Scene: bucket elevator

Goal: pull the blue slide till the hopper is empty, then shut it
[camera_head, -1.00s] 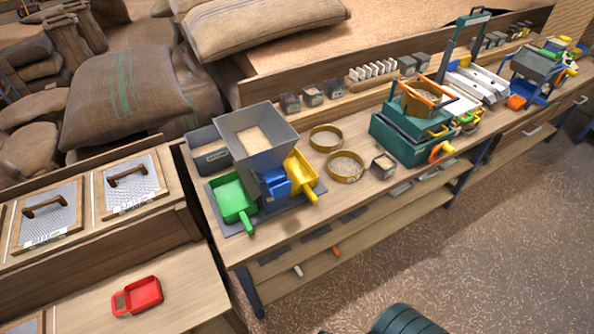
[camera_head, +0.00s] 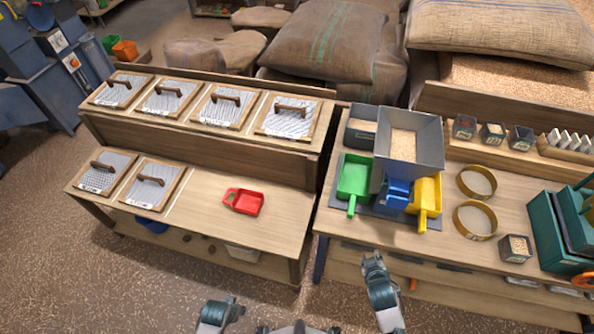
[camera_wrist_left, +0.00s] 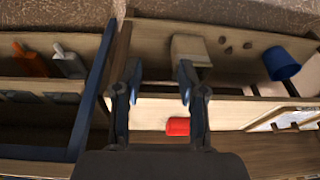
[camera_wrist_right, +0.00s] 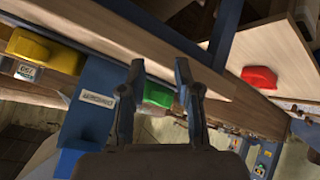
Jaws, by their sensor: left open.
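The grey hopper (camera_head: 416,150) stands on the right bench with pale grain visible inside. The blue slide (camera_head: 396,195) is at its lower front; I cannot tell how far it is pulled out. A green tray (camera_head: 355,178) sits left of it and a yellow tray (camera_head: 427,192) right of it. The right wrist view also shows the yellow tray (camera_wrist_right: 45,50) and the green tray (camera_wrist_right: 158,95). My right gripper (camera_wrist_right: 160,75) is open and empty, in front of the bench and below the slide. My left gripper (camera_wrist_left: 157,75) is open and empty, low at the left.
A red scoop tray (camera_head: 243,201) lies on the left bench beside framed screens (camera_head: 150,184). A grey bin (camera_head: 361,127) stands behind the green tray. Brass rings (camera_head: 475,220) and a small grain box (camera_head: 515,248) are right of the hopper. A gap separates the benches.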

